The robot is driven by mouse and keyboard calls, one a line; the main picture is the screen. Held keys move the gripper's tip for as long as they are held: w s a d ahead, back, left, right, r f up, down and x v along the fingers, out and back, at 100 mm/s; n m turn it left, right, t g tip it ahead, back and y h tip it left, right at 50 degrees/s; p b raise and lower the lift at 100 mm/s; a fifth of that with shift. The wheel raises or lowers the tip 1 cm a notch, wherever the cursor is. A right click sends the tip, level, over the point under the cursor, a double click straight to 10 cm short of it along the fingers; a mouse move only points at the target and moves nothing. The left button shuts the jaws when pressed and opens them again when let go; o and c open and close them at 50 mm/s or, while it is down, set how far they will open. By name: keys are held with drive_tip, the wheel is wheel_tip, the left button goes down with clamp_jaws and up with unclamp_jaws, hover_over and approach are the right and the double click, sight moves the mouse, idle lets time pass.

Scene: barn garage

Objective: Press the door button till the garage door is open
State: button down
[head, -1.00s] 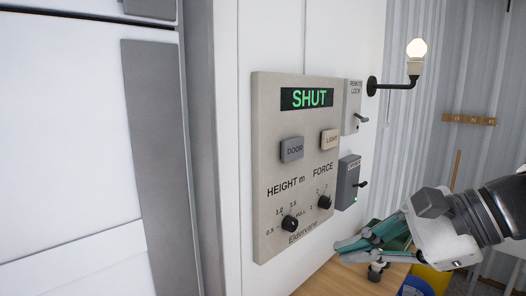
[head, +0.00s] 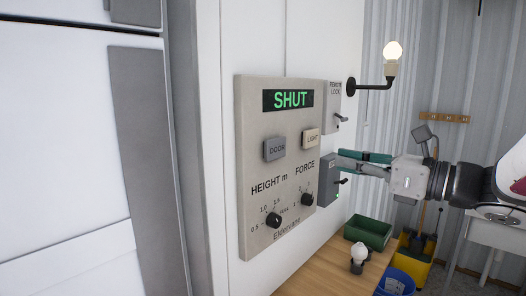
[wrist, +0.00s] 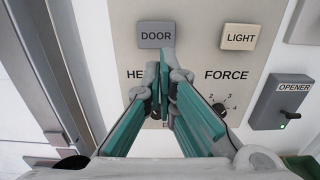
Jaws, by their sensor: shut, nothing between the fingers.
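The grey DOOR button (head: 275,149) is on the upper left of a beige wall panel (head: 261,215). It also shows at the top of the wrist view (wrist: 156,34). The panel's display (head: 289,100) reads SHUT in green. My gripper (head: 341,160) has teal fingers, is shut and empty, and points at the panel from the right. In the wrist view its fingertips (wrist: 165,68) appear just below the DOOR button, over the HEIGHT label; I see no contact with the button.
The LIGHT button (head: 311,138) is right of DOOR. HEIGHT (head: 273,220) and FORCE (head: 307,199) knobs sit below. A REMOTE LOCK switch (head: 334,100), OPENER box (wrist: 284,103) and lit lamp (head: 392,50) are to the right. A green bin (head: 368,232) stands on a wooden bench (head: 325,265).

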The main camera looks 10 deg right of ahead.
sight(279, 148)
drive_tip(key=p+x, duration=0.2)
drive_tip(key=x, duration=1.2)
drive_tip(key=shift+f, duration=0.1)
